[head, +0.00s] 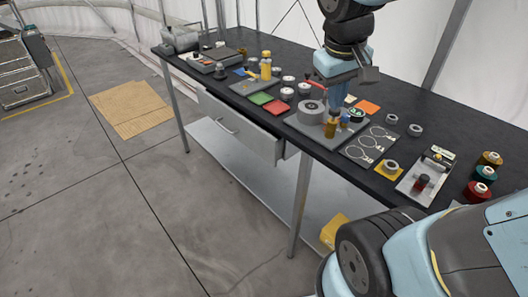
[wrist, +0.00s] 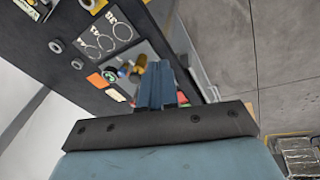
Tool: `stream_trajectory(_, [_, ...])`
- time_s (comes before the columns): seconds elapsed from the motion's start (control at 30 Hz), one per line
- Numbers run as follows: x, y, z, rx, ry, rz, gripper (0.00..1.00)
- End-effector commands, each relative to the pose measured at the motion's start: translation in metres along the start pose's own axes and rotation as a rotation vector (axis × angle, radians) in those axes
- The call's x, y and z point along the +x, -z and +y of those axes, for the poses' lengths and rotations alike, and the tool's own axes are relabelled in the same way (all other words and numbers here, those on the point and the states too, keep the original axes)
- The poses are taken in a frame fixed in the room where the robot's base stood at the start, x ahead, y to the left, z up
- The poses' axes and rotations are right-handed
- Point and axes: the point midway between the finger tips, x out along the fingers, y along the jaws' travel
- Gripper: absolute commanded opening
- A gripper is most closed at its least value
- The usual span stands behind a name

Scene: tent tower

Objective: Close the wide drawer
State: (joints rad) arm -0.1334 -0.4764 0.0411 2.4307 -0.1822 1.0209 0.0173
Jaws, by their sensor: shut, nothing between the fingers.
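The wide drawer (head: 240,128) hangs under the front of the dark workbench. It is light grey with a bar handle (head: 228,125) on its front. Its front stands out from the bench edge and part of its right side shows, so it looks partly open. My gripper (head: 337,86) is above the bench top, to the right of the drawer and behind it, apart from the drawer. In the wrist view my gripper's blue fingers (wrist: 157,85) are together with nothing between them. A pale strip beside the bench edge there may be the drawer; I cannot tell.
The workbench top (head: 430,115) holds rolls, bottles, coloured squares and a grey tray (head: 425,175) near its front edge. A bench leg (head: 300,200) stands right of the drawer. A lower shelf (head: 235,160) lies beneath. The floor before the drawer is clear.

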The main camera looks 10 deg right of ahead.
Motion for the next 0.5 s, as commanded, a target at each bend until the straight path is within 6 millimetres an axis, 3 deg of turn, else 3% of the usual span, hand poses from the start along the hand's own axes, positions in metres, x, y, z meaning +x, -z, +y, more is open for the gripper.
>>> stream_trajectory(0.5, [0.056, 0.045, -0.019, -0.345, -0.165, -0.319, 0.00])
